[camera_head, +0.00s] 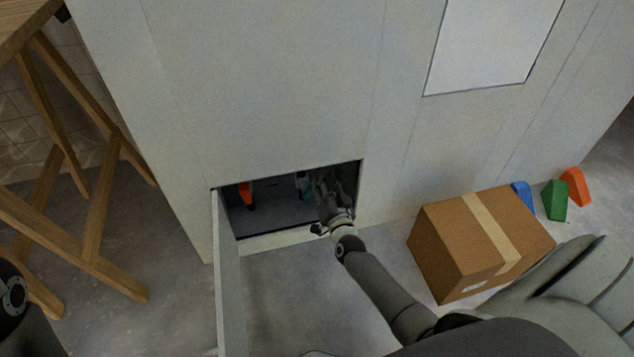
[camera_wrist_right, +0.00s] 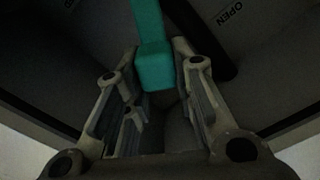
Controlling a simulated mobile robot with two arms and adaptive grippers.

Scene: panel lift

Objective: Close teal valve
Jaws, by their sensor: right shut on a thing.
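The teal valve handle (camera_wrist_right: 153,62) shows in the right wrist view, with its end block between my right gripper's fingers. My right gripper (camera_wrist_right: 158,85) is shut on it. In the head view my right gripper (camera_head: 326,187) reaches into a low opening in the wall, and a small bit of teal (camera_head: 306,187) shows just left of it. The valve's body is mostly hidden by the gripper and in shadow. My left gripper is not in view; only a piece of what looks like my left arm shows at the lower left edge.
A red-orange handle (camera_head: 245,193) sits at the left inside the opening. An open panel door (camera_head: 228,270) stands out at the opening's left edge. A cardboard box (camera_head: 455,245) is on the floor at right, beside blue, green (camera_head: 555,200) and orange blocks. A wooden trestle (camera_head: 100,215) stands left.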

